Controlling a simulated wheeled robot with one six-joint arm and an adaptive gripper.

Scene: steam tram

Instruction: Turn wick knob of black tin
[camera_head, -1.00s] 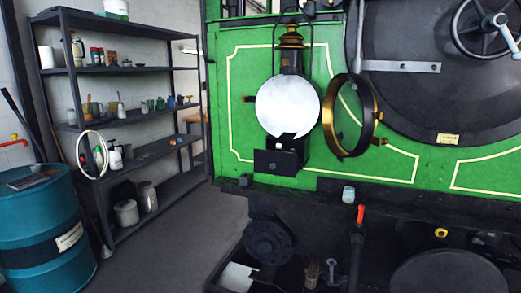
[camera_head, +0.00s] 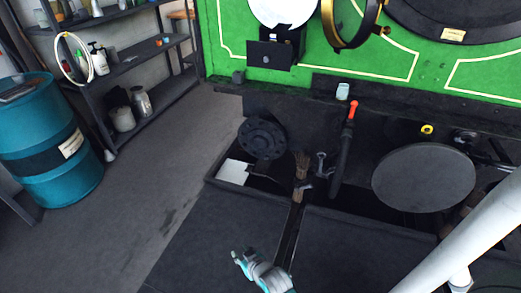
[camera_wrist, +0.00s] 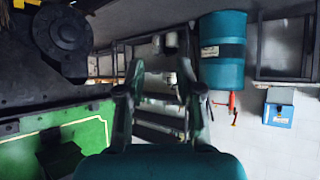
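The lamp's black tin (camera_head: 270,53) is a dark box below the round white reflector (camera_head: 284,8) at the top of the head view, against the green locomotive front. A small pale spot shows on its front face; I cannot tell whether it is the wick knob. The lamp's top is cut off. My gripper (camera_head: 250,264) is at the bottom of the head view, well below and apart from the tin. In the wrist view my gripper (camera_wrist: 160,70) has its two fingers spread with nothing between them. A dark box by the green panel (camera_wrist: 60,158) shows at lower left there.
The open brass-rimmed lamp door (camera_head: 350,22) stands out right of the reflector. A red-handled valve (camera_head: 351,110), a round buffer (camera_head: 424,178) and a dark trough holding brushes lie below.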

